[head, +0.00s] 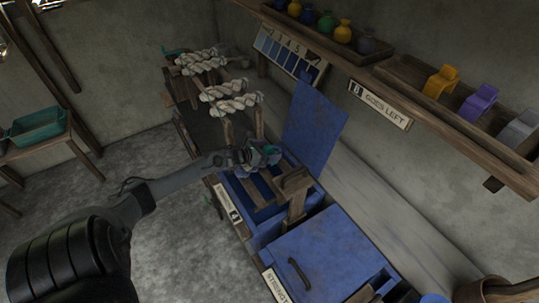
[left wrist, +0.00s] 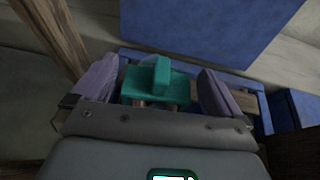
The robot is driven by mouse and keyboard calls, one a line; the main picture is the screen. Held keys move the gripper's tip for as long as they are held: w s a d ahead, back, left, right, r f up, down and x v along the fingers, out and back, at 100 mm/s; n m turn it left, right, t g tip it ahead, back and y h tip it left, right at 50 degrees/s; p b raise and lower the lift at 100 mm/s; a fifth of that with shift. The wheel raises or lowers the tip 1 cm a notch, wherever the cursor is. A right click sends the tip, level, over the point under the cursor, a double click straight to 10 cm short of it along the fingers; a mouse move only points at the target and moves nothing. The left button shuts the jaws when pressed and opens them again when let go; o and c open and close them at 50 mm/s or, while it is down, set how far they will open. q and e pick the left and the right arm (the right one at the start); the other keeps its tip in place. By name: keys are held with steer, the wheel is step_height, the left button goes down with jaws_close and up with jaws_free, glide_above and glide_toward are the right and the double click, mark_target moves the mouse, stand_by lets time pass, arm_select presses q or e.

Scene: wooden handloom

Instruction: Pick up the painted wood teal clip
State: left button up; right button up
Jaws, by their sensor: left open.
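The teal clip (left wrist: 160,85) shows in the left wrist view as a block with a raised tab. It lies between the two purple-grey fingers of my left gripper (left wrist: 158,78), with a gap on each side. In the head view a bit of teal (head: 270,149) shows at the fingertips of my left gripper (head: 258,156), over the open blue box (head: 232,190). The gripper is open around the clip. The clip's underside is hidden, so I cannot tell what it rests on. My right gripper is not in view.
The blue box's raised lid (head: 314,118) stands just behind the gripper. A wooden post (head: 295,191) rises close to its right. A closed blue lid (head: 325,252) is nearer. A wall shelf holds yellow (head: 441,82), purple (head: 478,102) and grey (head: 518,128) pieces.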

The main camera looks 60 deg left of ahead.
arm_select(q)
steer(key=shift+w+f, duration=0.15)
steer(key=shift+w, duration=0.15)
steer(key=shift+c, duration=0.5)
steer(key=c, duration=0.9)
